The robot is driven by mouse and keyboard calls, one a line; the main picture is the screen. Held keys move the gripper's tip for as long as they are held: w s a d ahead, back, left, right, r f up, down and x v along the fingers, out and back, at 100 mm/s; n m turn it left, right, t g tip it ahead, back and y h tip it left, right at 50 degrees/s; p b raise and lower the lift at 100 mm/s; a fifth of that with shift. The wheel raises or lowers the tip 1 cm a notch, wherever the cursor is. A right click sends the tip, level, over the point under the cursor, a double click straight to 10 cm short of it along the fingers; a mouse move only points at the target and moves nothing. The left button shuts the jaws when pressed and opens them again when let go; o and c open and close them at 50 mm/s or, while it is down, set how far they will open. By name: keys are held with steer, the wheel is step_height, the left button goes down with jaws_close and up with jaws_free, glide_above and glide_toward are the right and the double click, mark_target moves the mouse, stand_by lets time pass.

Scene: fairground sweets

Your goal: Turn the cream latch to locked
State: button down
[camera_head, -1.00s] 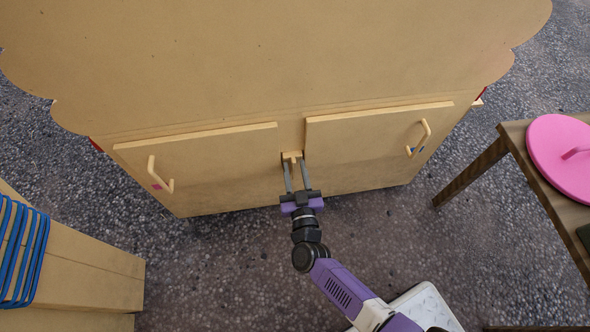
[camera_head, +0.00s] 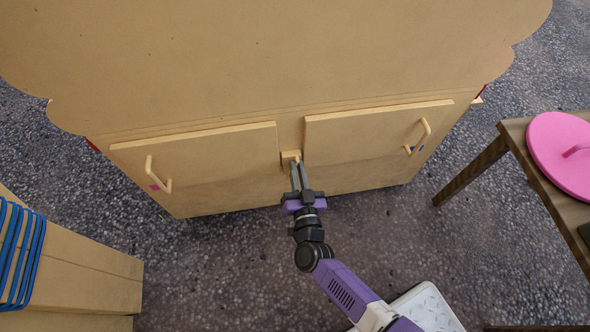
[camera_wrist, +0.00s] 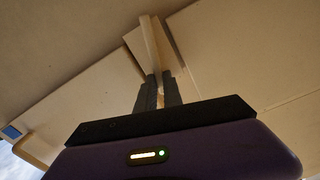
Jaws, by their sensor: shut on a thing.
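The cream latch (camera_head: 290,155) sits on the cabinet front between the two doors, just under the countertop. In the wrist view its bar (camera_wrist: 152,45) stands out lengthwise from a square backing plate (camera_wrist: 172,42). My gripper (camera_head: 298,166) points at the latch from the front, its two fingers close together. In the wrist view the fingers (camera_wrist: 160,82) are shut on the lower end of the latch bar. The fingertips partly hide that end.
The left cabinet door (camera_head: 205,160) and right cabinet door (camera_head: 360,140) look closed, each with a loop handle. A wooden table (camera_head: 515,135) with a pink round lid (camera_head: 560,150) stands at right. A box with blue cords (camera_head: 18,250) is at lower left.

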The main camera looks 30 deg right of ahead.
steer(key=shift+s+d+f+m+b, duration=0.15)
steer(key=shift+d+f+m+b, duration=0.35)
steer(key=shift+m+b, duration=1.4)
steer(key=shift+s+d+f+m+b, duration=0.1)
steer(key=shift+d+f+m+b, duration=0.4)
steer(key=shift+m, duration=2.6)
steer(key=shift+s+d+f+m+b, duration=0.2)
steer(key=shift+f+m+b, duration=0.45)
steer(key=shift+m+b, duration=1.35)
steer(key=shift+m+p, duration=0.5)
steer(key=shift+m, duration=0.1)
steer(key=c, duration=1.5)
jaws_free()
steer(key=shift+p+v, duration=1)
steer(key=shift+v, duration=2.85)
